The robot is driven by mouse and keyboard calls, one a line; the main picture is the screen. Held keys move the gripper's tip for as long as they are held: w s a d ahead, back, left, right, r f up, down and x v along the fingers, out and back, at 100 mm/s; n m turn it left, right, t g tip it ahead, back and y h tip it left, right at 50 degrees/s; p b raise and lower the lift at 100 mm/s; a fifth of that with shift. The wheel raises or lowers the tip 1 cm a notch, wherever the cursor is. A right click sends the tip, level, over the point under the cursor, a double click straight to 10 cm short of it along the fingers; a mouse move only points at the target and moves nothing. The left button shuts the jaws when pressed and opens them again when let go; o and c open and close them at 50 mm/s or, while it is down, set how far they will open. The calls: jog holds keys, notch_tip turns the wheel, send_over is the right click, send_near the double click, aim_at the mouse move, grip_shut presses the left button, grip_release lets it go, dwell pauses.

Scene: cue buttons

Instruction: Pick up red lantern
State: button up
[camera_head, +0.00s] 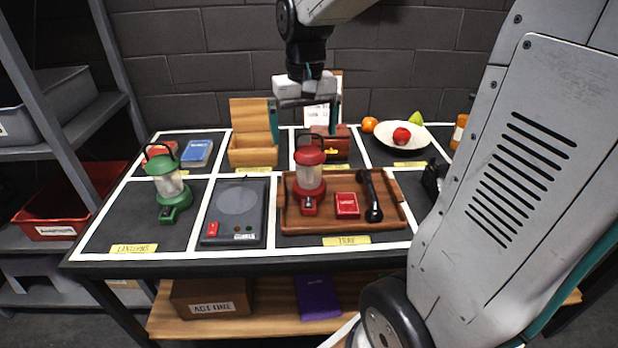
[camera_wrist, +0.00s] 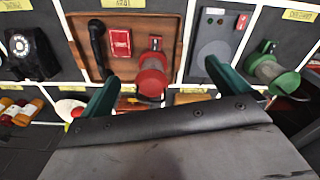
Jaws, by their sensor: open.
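The red lantern (camera_head: 310,170) stands upright on the left part of a wooden tray (camera_head: 385,218) on the table. Its dark handle arches over the top. It also shows in the wrist view (camera_wrist: 152,75), near the middle and between the fingers in the picture. My gripper (camera_head: 305,100) is above and behind the lantern in the head view, apart from it. In the wrist view the two green fingers (camera_wrist: 168,82) are spread wide with nothing between them. A green lantern (camera_head: 166,183) stands on the left of the table.
A red box (camera_head: 346,205) and a black handset (camera_head: 371,196) share the tray. A dark pad (camera_head: 238,210) lies left of it. Behind are an open wooden box (camera_head: 252,150), a red-brown box (camera_head: 333,146) and a white plate (camera_head: 392,138) with a red fruit.

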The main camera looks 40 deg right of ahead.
jog(key=m, duration=0.2)
send_over(310, 149)
jog(key=f, duration=0.5)
jog(key=shift+s+a+f, duration=0.1)
jog(key=shift+s+f, duration=0.2)
jog(key=f, duration=0.7)
jog(key=shift+w+f, duration=0.2)
jog(key=shift+f, duration=0.05)
jog(key=c, duration=1.8)
